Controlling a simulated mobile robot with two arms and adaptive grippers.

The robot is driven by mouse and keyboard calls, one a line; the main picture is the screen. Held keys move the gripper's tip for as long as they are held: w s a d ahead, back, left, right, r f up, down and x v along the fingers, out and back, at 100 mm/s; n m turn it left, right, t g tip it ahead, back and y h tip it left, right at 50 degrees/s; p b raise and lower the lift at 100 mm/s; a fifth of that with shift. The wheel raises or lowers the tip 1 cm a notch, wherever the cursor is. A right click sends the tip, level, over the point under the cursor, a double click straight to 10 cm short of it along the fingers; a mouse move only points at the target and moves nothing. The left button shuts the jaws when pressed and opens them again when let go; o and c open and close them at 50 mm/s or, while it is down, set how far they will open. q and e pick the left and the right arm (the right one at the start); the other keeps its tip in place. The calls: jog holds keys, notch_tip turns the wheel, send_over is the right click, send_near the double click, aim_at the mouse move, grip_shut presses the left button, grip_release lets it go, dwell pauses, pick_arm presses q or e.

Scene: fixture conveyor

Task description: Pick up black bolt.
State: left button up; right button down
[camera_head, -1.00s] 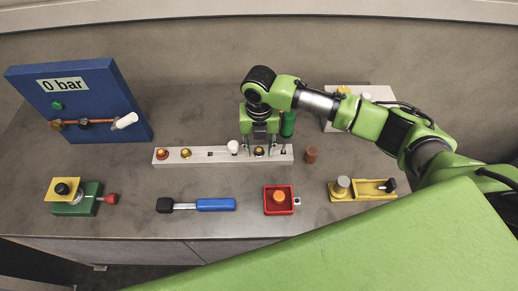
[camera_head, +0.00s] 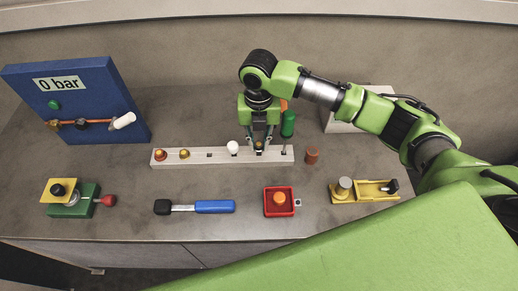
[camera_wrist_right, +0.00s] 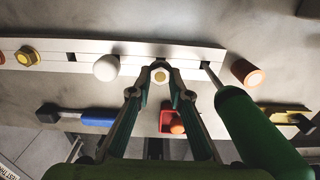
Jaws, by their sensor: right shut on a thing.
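The black bolt (camera_head: 259,149), with a yellowish top, stands at the long white rail (camera_head: 220,160), between a white-headed piece (camera_head: 233,147) and a green-handled tool (camera_head: 288,124). My right gripper (camera_head: 259,144) points down from above, shut on the bolt. In the right wrist view, its fingertips (camera_wrist_right: 160,66) meet at the bolt's sides, and the bolt's light top (camera_wrist_right: 161,75) shows between them. I cannot tell whether the bolt is lifted from its hole. My left gripper is not in view.
The green-handled tool (camera_wrist_right: 262,135) stands close beside the right finger. A red-brown cylinder (camera_head: 312,156) is right of the rail. A blue panel (camera_head: 80,105) stands at left.

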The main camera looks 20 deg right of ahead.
jog(key=s+a+r+b, duration=0.2)
jog(key=s+a+r, duration=0.6)
jog(key=s, duration=0.3)
jog(key=shift+a+r+b, duration=0.2)
jog(key=shift+r+b, duration=0.2)
jog(key=shift+r, duration=0.4)
jog(key=shift+s, duration=0.1)
